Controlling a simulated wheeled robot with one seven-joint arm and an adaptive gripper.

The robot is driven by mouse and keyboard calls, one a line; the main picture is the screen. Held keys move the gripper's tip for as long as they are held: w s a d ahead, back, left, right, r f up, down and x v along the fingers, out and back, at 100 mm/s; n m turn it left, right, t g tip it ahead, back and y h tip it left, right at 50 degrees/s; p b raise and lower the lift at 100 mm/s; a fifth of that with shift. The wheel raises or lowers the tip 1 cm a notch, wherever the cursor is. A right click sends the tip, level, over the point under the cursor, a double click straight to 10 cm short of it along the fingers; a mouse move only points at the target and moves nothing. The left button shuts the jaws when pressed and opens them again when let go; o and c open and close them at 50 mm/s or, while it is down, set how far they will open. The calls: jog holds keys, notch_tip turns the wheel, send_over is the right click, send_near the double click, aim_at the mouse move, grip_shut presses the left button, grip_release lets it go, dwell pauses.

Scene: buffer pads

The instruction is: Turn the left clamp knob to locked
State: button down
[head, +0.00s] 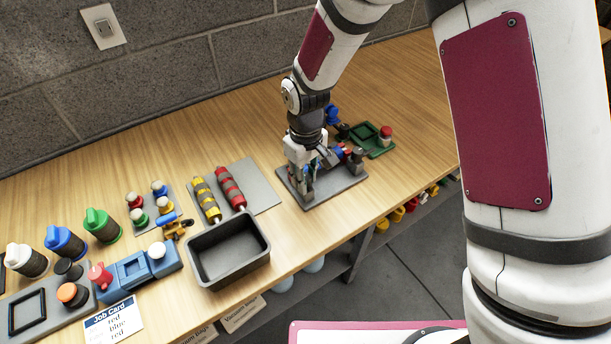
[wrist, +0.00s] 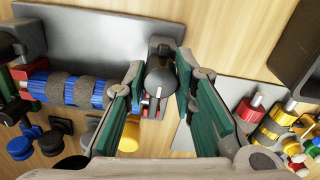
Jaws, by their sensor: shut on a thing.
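The clamp fixture is a grey base plate (head: 325,192) under my gripper (head: 303,178) in the head view. The left clamp knob (wrist: 160,76) is dark and rounded, with a white mark on its lower part that runs nearly up and down in the wrist view. A small red patch shows beside the mark. The fingers of my gripper (wrist: 159,72), with green inner pads, stand on either side of the knob and are shut on it. A blue and grey banded roller (wrist: 70,88) lies to the left in the wrist view. The head view mostly hides the knob behind my gripper.
A black bin (head: 228,250) and a grey pad with yellow and red rollers (head: 230,188) stand left of the fixture. A green tray (head: 372,140) is behind it on the right. Bare wood lies between fixture and wall.

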aim_at(306, 176)
dwell(0.5)
jog(key=c, duration=1.3)
grip_release()
notch_tip(306, 176, up, 12)
jog(key=s+d+r+m+t, duration=0.1)
jog(key=s+d+r+m, duration=0.1)
jog(key=s+d+r, duration=0.35)
jog(key=s+d+r+m+t, duration=0.1)
jog(key=s+d+r+m, duration=0.1)
jog(key=d+r, duration=0.55)
jog(key=s+d+r+m, duration=0.1)
jog(key=s+d, duration=0.1)
jog(key=s, duration=0.3)
jog(key=s+d+r+m+t, duration=0.1)
jog(key=s+d+m, duration=0.1)
jog(key=s, duration=0.3)
jog(key=s+d+r+m+t, duration=0.1)
jog(key=s+d, duration=0.2)
jog(key=s, duration=0.2)
jog(key=shift+d+r+m, duration=0.2)
jog(key=shift+d+m, duration=0.05)
jog(key=shift+m, duration=0.15)
